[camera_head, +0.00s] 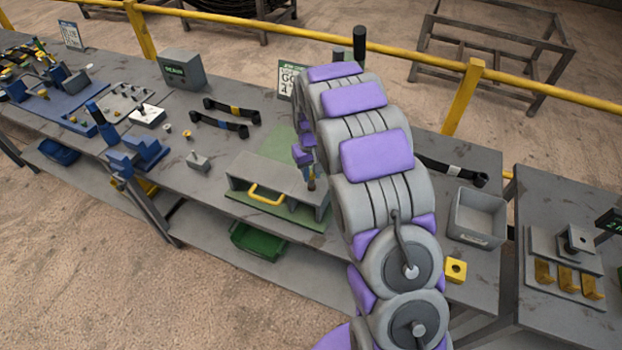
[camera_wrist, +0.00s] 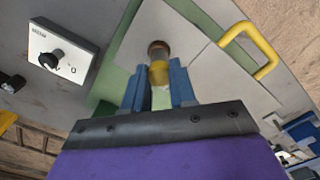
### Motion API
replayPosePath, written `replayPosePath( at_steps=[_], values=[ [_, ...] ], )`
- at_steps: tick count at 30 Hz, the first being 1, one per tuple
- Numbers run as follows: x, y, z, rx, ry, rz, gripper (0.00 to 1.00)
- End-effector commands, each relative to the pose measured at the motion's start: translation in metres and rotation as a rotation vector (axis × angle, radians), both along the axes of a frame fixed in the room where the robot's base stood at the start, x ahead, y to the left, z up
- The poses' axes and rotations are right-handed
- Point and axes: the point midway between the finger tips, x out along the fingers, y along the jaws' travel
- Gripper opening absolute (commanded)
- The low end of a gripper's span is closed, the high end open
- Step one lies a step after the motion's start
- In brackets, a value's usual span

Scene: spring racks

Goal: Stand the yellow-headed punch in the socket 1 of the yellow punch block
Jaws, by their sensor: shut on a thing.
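My gripper (camera_head: 306,160) is shut on the punch (camera_head: 311,184), a short cylinder with a brown end. In the wrist view, the blue fingers of my gripper (camera_wrist: 157,88) sit either side of the punch's yellow band (camera_wrist: 159,73), and its brown end (camera_wrist: 158,48) points away from the wrist. The punch is over the grey drawer box (camera_head: 262,175); I cannot tell whether they touch. A small yellow block (camera_head: 456,264) with a dark hole lies near the bench's front right, partly beside my arm. It may be the punch block; no socket number is readable.
The drawer box has a yellow handle (camera_head: 266,196) and stands on a green mat (camera_head: 233,208). A grey open bin (camera_head: 478,218) stands at the right of the bench. Tools and blue fixtures crowd the left. A yellow rail (camera_head: 400,55) runs behind.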

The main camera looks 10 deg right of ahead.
Motion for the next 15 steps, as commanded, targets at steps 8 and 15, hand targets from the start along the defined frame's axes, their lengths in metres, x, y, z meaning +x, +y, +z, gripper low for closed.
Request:
replayPosePath(
  at_steps=[8, 15],
  values=[
    [-0.0001, 0.0001, 0.0, 0.0, 0.0, 0.0, 0.0],
    [0.0, 0.0001, 0.0047, 0.0, 0.0, 0.0, 0.0]
  ],
)
